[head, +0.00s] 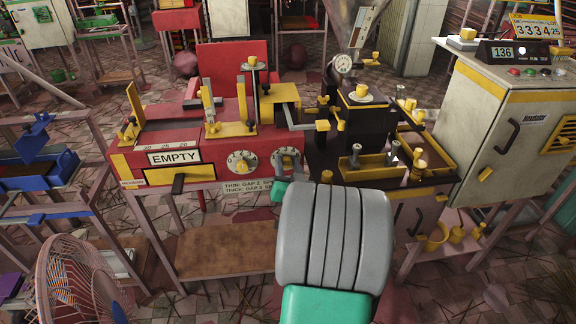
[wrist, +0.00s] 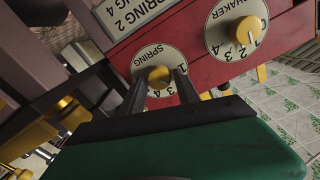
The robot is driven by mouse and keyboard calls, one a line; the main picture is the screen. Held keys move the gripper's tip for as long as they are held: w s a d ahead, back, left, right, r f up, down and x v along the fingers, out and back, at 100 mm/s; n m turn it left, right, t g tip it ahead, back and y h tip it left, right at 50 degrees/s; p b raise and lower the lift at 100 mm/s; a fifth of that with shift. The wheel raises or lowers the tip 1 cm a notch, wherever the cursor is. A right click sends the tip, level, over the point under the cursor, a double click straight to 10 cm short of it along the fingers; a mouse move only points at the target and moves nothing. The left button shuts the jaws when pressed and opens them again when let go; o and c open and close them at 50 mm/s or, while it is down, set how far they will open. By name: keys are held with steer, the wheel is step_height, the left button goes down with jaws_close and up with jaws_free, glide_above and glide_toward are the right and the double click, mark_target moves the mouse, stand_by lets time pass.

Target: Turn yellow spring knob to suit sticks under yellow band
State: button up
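The yellow spring knob (wrist: 159,76) sits on a round pale dial marked SPRING, on the red machine's front, in the wrist view. Its dial (head: 287,158) shows in the head view, partly covered by my arm. My gripper (wrist: 159,80) is at the knob, with one dark finger on each side. The fingers are apart, and a gap seems to show beside the knob; contact cannot be told. The knob's exact setting is unclear. A sign (head: 249,188) below the dials has THIN and THICK lines; its visible ends in the wrist view read SPRING 2 and "NG 4".
A second yellow knob (wrist: 249,31), marked SHAKER, is close beside the spring dial. An EMPTY sign (head: 174,157) is on the red machine's left. A fan (head: 80,280) stands at front left, a grey cabinet (head: 475,120) at right.

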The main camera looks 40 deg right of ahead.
steer(key=shift+o, duration=1.1)
steer(key=b+v, duration=0.1)
steer(key=v, duration=0.6)
steer(key=shift+s+a+b, duration=0.3)
steer(key=shift+b, duration=0.05)
